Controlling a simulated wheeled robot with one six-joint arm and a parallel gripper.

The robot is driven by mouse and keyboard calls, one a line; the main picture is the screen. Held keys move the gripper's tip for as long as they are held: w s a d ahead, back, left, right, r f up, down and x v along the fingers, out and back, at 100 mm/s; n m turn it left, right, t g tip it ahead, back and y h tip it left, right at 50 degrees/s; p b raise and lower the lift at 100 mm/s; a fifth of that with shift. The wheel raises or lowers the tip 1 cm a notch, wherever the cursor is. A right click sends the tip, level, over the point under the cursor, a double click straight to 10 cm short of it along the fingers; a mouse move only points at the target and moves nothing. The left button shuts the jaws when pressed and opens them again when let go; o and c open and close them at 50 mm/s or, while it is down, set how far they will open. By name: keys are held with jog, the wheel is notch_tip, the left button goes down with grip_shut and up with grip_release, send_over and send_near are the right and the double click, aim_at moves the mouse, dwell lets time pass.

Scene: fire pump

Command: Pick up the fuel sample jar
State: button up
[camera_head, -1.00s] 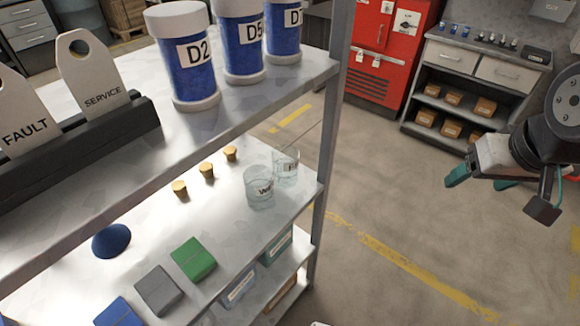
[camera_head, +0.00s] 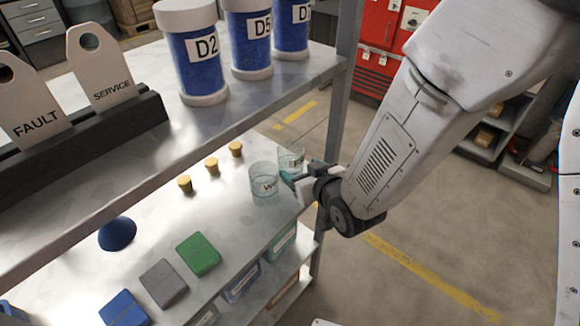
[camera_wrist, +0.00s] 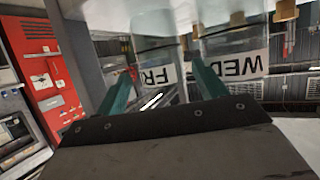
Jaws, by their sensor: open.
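Two clear glass jars stand side by side near the right end of the middle shelf. One, labelled WED (camera_head: 264,184), is nearer the camera; it also shows in the wrist view (camera_wrist: 234,42). The other, labelled FRI (camera_head: 290,160), stands behind and to its right; it also shows in the wrist view (camera_wrist: 155,48). The right finger lies between the two jars. In the head view my gripper (camera_head: 303,178) reaches in from the right; contact cannot be told.
Several corks (camera_head: 211,165) stand left of the jars. Green (camera_head: 198,253), grey (camera_head: 163,284) and blue (camera_head: 124,309) boxes lie nearer. The upper shelf (camera_head: 255,115) with blue canisters (camera_head: 200,58) hangs above; a metal post (camera_head: 343,105) stands close to my wrist.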

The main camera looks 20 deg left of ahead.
jog(key=x, duration=0.7)
jog(key=shift+w+a, duration=0.15)
jog(key=c, duration=0.8)
